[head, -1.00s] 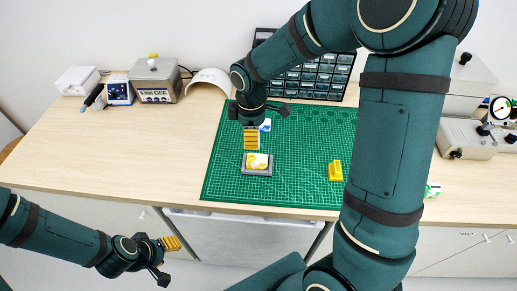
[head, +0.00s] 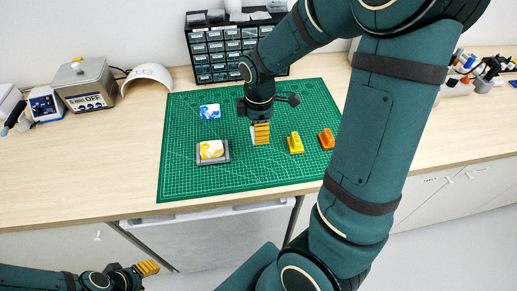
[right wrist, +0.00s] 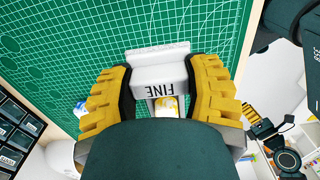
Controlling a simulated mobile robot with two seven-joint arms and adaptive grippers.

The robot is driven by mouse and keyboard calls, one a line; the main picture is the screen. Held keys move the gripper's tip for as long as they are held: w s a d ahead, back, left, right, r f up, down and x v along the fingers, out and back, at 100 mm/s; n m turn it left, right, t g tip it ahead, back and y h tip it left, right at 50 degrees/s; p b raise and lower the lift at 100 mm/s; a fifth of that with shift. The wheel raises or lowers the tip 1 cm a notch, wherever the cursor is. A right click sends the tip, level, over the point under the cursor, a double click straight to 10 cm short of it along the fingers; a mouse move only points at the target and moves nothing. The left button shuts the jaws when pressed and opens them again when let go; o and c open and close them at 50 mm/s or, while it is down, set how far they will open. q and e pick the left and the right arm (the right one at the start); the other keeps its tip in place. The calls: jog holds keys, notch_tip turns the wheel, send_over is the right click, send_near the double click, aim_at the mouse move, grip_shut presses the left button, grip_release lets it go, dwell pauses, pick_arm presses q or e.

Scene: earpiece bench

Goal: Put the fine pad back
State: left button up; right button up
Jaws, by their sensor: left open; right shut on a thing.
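The fine pad is a light grey block marked FINE (right wrist: 155,88); in the right wrist view it sits between the two yellow fingers of my right gripper (right wrist: 158,95). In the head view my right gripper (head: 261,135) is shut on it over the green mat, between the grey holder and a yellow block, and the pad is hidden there. The yellow block (head: 295,143) and an orange block (head: 327,139) stand on the mat to the right. My left gripper (head: 146,269) is open and empty, low at the left, in front of the bench.
A grey holder (head: 227,152) with a yellow-and-white piece (head: 211,149) lies on the green mat (head: 185,180). A blue-and-white piece (head: 210,111) lies behind it. A drawer cabinet (head: 205,75) stands at the back. The front right of the mat is clear.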

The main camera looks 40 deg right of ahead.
aim_at(259, 151)
notch_tip(259, 151, down, 7)
jog(key=shift+w+r+b, duration=0.1)
jog(key=shift+b, duration=0.6)
jog(key=o, duration=1.2)
jog(key=shift+r, duration=0.25)
notch_tip(259, 151, up, 12)
jog(key=p, duration=0.2)
jog(key=shift+f+p, duration=0.2)
jog(key=shift+p, duration=0.2)
